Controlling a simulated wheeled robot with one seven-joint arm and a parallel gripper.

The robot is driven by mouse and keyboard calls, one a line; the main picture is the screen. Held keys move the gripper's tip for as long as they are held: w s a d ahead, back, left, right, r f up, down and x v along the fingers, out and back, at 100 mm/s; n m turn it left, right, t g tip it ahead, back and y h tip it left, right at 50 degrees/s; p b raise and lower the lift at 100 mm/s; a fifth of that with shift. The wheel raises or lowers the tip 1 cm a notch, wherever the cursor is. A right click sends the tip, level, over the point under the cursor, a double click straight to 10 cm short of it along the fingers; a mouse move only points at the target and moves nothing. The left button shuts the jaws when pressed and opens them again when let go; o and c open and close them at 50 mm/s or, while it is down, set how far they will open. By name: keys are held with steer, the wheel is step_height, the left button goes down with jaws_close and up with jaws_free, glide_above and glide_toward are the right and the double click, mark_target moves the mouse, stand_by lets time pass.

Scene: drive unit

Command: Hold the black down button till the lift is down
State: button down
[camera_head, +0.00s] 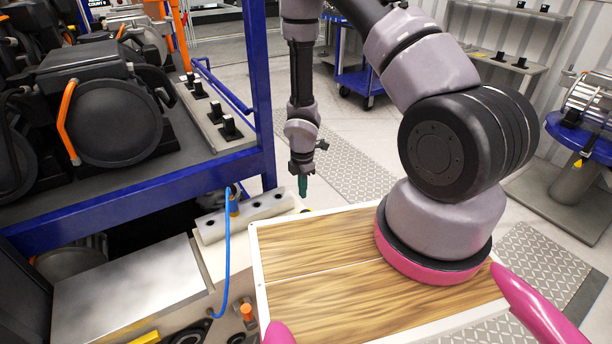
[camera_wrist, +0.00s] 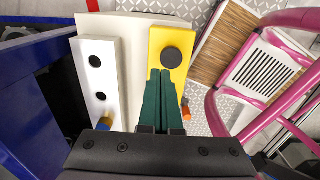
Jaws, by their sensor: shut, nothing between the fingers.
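The black button (camera_wrist: 172,57) is a round disc on a yellow panel (camera_wrist: 182,37) in the wrist view. My gripper (camera_wrist: 161,73) has its green fingers shut together with nothing between them. Their tips overlap the panel just below the button in the picture; I cannot tell whether they touch it. In the head view my gripper (camera_head: 303,192) points down beside the white control block (camera_head: 247,216), and the button itself is not clearly visible. The blue frame (camera_head: 150,188) carrying black drive units (camera_head: 100,105) stands at the left; I cannot tell its lift state.
A white block with several dark holes (camera_wrist: 98,85) lies left of the yellow panel. A blue cable (camera_head: 227,255) hangs near the control block. My wood-topped base (camera_head: 320,290) is close by. Open floor (camera_head: 345,160) lies behind the gripper.

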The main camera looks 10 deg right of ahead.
step_height(320, 180, up, 6)
steer(key=shift+d+r, duration=0.2)
steer(key=shift+r, duration=0.05)
steer(key=d+r+m+t, duration=0.1)
steer(key=d+r+m, duration=0.25)
steer(key=r, duration=0.65)
steer(key=w+d+r+m+t+h, duration=0.1)
steer(key=d+r+m, duration=0.1)
steer(key=r+m, duration=0.5)
steer(key=d+r+m+t, duration=0.1)
steer(key=d+r+m, duration=0.15)
steer(key=r, duration=0.95)
steer(key=s+r+m+t+y, duration=0.3)
steer(key=s+r+m, duration=0.9)
steer(key=s+r, duration=0.5)
steer(key=shift+s+a+r+m+t, duration=0.2)
steer(key=shift+r+m+t, duration=0.25)
steer(key=shift+r, duration=0.45)
